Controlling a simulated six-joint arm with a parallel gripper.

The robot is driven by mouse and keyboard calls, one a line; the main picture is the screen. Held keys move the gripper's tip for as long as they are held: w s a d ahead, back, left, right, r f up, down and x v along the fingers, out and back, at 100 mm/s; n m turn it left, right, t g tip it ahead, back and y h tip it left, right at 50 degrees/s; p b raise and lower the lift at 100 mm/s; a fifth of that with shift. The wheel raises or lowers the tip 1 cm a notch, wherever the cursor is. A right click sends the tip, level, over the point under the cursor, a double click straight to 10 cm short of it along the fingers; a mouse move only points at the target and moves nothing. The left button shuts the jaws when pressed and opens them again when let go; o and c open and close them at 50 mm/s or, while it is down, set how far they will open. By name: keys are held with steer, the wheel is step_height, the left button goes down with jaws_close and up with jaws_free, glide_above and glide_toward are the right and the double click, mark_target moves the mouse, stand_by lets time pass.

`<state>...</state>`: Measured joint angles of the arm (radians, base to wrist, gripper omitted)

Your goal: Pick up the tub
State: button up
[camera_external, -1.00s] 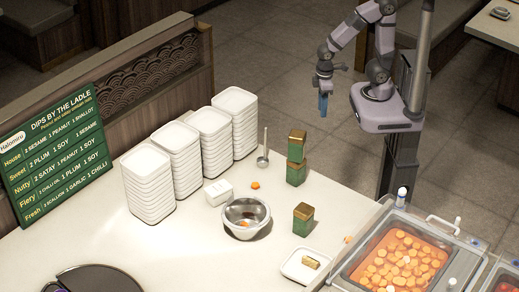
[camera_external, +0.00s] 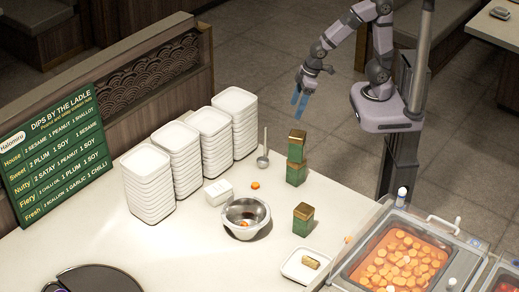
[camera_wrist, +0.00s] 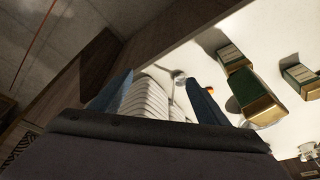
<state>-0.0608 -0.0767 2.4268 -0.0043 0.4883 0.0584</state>
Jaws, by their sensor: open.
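A small white tub (camera_external: 218,192) stands on the counter between the stacks of white dishes and the steel bowl. I cannot make it out in the wrist view. My gripper (camera_external: 299,101) is open and empty, with two blue fingers pointing down. It is in the air beyond the counter's back edge, well above and to the right of the tub. In the wrist view my gripper (camera_wrist: 158,92) shows its blue fingers spread apart, with a stack of white dishes between them in the distance.
Stacks of white dishes (camera_external: 160,188) stand left of the tub. A steel bowl (camera_external: 246,216), a ladle (camera_external: 263,160) and an orange slice (camera_external: 255,185) are near it. Green boxes with gold tops (camera_external: 296,160) stand to the right, two stacked. A small dish (camera_external: 290,268) and a food pan (camera_external: 350,268) are in front right.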

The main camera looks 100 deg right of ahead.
mark_target(209, 203)
steer(key=w+a+r+n+t+y+b, duration=0.1)
steer(key=w+a+r+t+b, duration=0.2)
steer(key=w, duration=0.5)
steer(key=w+a+r+n+t+y, duration=0.1)
steer(key=w+a+r+t, duration=0.15)
steer(key=w+a, duration=0.45)
steer(key=w+a+r+n+t+y+b, duration=0.1)
steer(key=w+a+t+b, duration=0.15)
steer(key=w, duration=0.55)
steer(key=w+a+f+n+t+y+b, duration=0.1)
steer(key=w+a+f+n+y+b, duration=0.3)
steer(key=a+f, duration=0.55)
steer(key=shift+g, duration=0.5)
steer(key=f+b, duration=0.2)
steer(key=f, duration=0.2)
steer(key=a+f+b, duration=0.1)
steer(key=f, duration=0.4)
steer(key=f+b, duration=0.2)
steer(key=f, duration=0.2)
steer(key=shift+a+f+b, duration=0.25)
steer(key=shift+a+b, duration=0.05)
steer(key=shift+b, duration=0.05)
steer(key=shift+p+x, duration=1.1)
steer(key=shift+x, duration=2.55)
steer(key=shift+r, duration=0.15)
steer(key=c, duration=1.4)
